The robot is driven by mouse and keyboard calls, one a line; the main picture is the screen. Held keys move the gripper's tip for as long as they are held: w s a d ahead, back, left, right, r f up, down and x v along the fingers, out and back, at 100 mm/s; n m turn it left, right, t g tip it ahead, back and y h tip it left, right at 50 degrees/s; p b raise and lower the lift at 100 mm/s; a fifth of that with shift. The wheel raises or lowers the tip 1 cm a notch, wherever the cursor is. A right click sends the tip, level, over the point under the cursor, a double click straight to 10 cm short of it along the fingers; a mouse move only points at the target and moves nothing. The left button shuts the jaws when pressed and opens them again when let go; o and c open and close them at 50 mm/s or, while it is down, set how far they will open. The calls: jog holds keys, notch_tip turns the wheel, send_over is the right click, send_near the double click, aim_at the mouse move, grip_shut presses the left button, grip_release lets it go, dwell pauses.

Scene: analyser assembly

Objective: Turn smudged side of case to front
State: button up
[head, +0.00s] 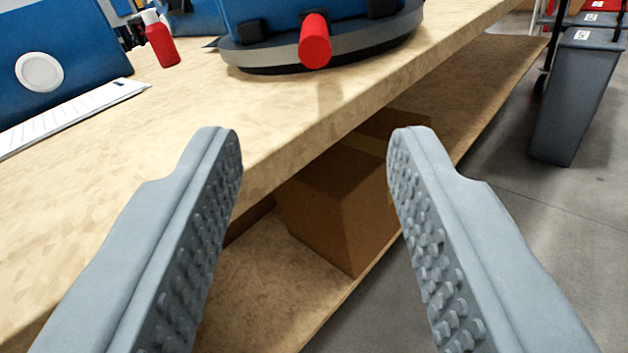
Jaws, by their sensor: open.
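A blue case (283,14) stands on a round grey turntable (330,45) at the top of the head view; only its lower part shows. A red cylindrical handle (315,40) sticks out toward me at the turntable's front. No smudge can be made out on the visible strip of the case. My gripper (315,140) is open and empty, its two grey studded fingers wide apart. It is in front of the bench edge, nearer to me than the turntable and apart from it.
The wooden bench (190,105) runs diagonally. On it are a blue panel (75,60) with a white disc, a red bottle (160,42) and a paper sheet (75,115). A cardboard box (335,200) sits on the lower shelf. A grey bin (572,95) stands on the floor at right.

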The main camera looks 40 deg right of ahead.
jog(key=c, duration=0.9)
jog(key=w+d+r+n+t+y, duration=0.1)
jog(key=w+d+r+t, duration=0.3)
jog(key=d, duration=0.4)
jog(key=shift+w+r+t, duration=0.25)
jog(key=shift+w+t, duration=0.45)
jog(key=shift+w, duration=0.05)
jog(key=w+d+r+n+t+y, duration=0.2)
jog(key=d+n+t+y, duration=0.4)
jog(key=y, duration=0.1)
jog(key=s+d+f+n+g+y, duration=1)
jog(key=n+y, duration=0.3)
jog(key=y, duration=0.6)
jog(key=w+a+r+t, duration=0.1)
jog(key=w+a+r, duration=0.1)
jog(key=w+a, duration=0.7)
jog(key=shift+w+a+r, duration=0.15)
jog(key=shift+a+r, duration=0.2)
jog(key=shift+a, duration=0.35)
